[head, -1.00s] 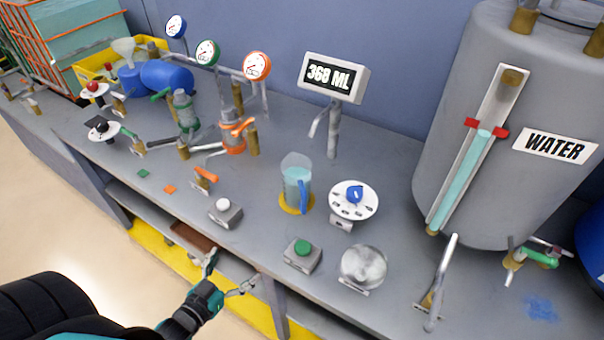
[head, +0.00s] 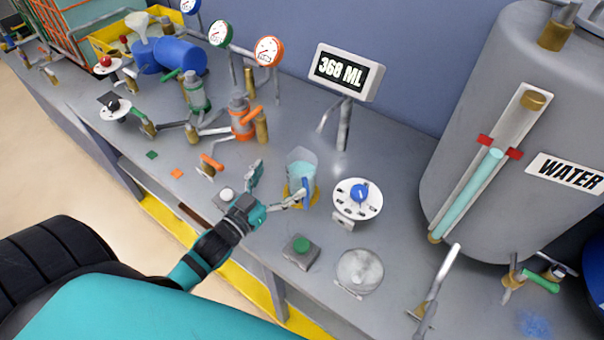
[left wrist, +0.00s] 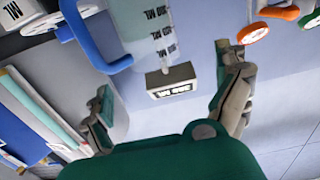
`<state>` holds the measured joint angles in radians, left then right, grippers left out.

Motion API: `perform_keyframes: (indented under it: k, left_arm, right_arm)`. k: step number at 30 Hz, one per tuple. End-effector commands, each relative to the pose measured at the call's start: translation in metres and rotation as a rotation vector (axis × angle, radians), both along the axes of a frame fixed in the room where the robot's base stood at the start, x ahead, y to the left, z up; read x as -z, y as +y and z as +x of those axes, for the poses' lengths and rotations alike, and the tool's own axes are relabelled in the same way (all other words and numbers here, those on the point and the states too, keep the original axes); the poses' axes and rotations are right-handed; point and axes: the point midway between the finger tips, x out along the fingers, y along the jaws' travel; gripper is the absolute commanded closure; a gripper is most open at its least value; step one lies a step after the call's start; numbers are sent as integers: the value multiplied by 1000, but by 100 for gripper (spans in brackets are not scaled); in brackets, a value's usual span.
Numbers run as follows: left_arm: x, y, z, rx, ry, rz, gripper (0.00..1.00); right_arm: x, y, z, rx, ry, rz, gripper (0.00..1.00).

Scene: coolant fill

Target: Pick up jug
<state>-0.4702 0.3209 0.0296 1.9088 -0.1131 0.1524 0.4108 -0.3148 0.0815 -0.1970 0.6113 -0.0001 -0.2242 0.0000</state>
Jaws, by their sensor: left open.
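The jug (head: 302,163) is clear with light-blue liquid and a blue handle. Contact cannot be told. In the left wrist view the clear, marked jug wall (left wrist: 150,30) and blue handle (left wrist: 92,38) show at the top, beyond the open fingers (left wrist: 164,80). My right gripper is not in view.
A white dial with a blue knob (head: 358,197) stands right of the jug. A green button box (head: 301,250) and a round silver plate (head: 360,270) are in front. A white button (head: 227,194) is beside my gripper. A grey water tank (head: 470,110) stands at right.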

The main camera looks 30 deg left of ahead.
Motion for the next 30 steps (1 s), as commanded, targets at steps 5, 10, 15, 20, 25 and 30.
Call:
perform_keyframes:
  k: [5, 10, 15, 20, 25, 30]
  left_arm:
    - [-1, -4, 24, 0, -2, 0, 0]
    - [-2, -7, 35, 0, -1, -2, 0]
    - [-2, -16, 59, -1, -1, -2, 0]
    - [1, -18, 76, 0, 0, 0, 0]
    - [2, -19, 78, 0, 1, 0, 0]
    - [2, -18, 78, 0, 1, 0, 9]
  right_arm:
    - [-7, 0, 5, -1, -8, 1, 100]
    - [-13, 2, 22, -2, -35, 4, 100]
    - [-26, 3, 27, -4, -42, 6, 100]
    - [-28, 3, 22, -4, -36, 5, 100]
    - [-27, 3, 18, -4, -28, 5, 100]
    - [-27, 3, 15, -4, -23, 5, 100]
